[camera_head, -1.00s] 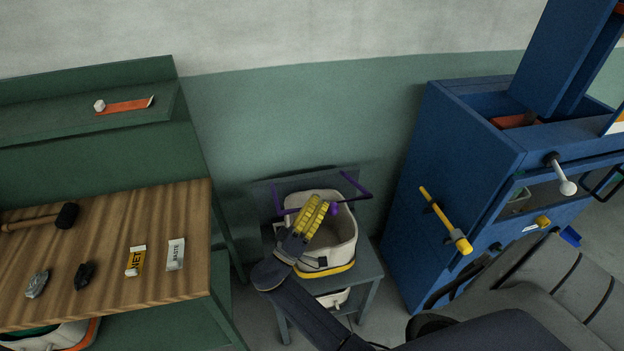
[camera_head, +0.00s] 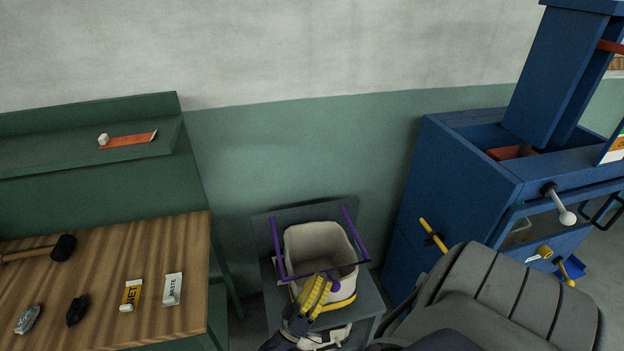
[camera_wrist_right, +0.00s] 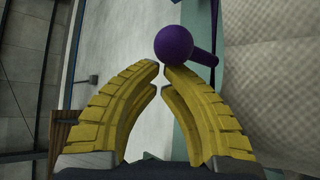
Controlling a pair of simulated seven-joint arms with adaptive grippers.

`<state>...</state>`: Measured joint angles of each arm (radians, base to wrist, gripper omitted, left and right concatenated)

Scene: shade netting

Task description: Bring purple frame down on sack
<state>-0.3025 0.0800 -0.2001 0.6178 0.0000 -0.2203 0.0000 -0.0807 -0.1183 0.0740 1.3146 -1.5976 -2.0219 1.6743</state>
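The purple frame (camera_head: 276,245) has side bars running forward from the back of a grey-green stand and a front bar crossing low over the sack's mouth. The cream sack (camera_head: 300,240) sits open on the stand, with a yellow band at its lower front. My right gripper (camera_head: 326,280) is at the sack's front, by the frame's front bar. In the right wrist view its yellow fingers (camera_wrist_right: 161,72) are nearly tip to tip with nothing between them. A purple knob (camera_wrist_right: 174,44) is just beyond the tips; contact is unclear. My left gripper is out of view.
A blue cabinet (camera_head: 455,180) with a yellow handle (camera_head: 432,234) stands to the right. A wooden bench (camera_head: 110,265) at the left holds a mallet, two stones and two labels. Green wall is behind the stand (camera_head: 305,212).

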